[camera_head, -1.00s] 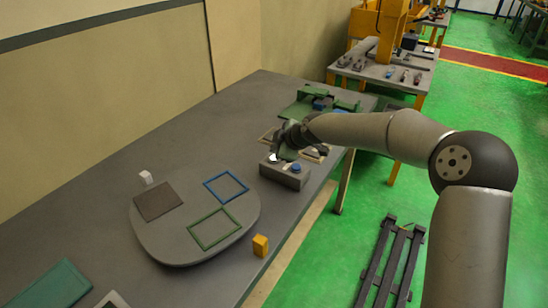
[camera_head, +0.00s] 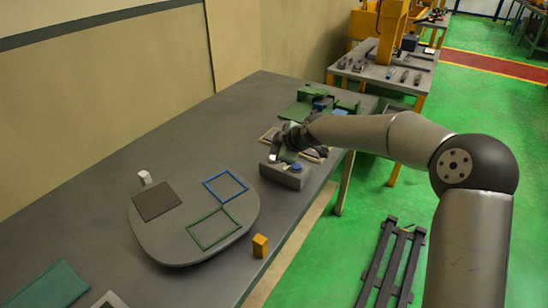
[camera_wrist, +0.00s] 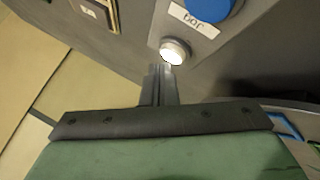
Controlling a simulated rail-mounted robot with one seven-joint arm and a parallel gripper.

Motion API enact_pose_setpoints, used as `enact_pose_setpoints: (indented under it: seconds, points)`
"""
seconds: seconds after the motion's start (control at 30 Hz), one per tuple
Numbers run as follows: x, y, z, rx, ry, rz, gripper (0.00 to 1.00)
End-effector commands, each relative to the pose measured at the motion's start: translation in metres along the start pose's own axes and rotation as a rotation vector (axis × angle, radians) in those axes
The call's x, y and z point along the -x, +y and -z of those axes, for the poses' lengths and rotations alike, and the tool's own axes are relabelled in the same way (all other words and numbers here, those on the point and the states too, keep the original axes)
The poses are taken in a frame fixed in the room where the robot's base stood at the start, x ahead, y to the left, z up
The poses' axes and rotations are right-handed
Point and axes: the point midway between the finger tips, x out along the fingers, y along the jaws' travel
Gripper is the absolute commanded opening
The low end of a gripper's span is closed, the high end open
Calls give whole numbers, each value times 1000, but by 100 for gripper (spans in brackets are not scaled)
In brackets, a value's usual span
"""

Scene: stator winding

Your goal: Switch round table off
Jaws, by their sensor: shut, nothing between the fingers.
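The round table (camera_head: 155,238) is a grey disc on the bench, with a dark square, a blue frame and a green frame on it. A grey control box (camera_head: 283,178) stands to its right, with a blue button (camera_head: 297,167) on top. In the wrist view, a lit white round button (camera_wrist: 175,50) sits beside the blue button (camera_wrist: 207,8) and a white label with hard-to-read writing. My gripper (camera_wrist: 163,72) is shut and empty, its tips right at the white button's edge; I cannot tell whether they touch. In the head view my gripper (camera_head: 277,153) is over the box's left part.
A yellow block (camera_head: 260,246) stands by the bench's front edge and a small white block (camera_head: 145,178) behind the round table. A green fixture (camera_head: 300,108) lies behind my gripper.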

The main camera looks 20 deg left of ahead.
Motion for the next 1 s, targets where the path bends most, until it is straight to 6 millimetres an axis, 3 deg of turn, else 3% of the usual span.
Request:
enact_pose_setpoints:
  seconds: [1.0]
  points:
    - [-1, -1, -1, 0, 0, 0, 0]
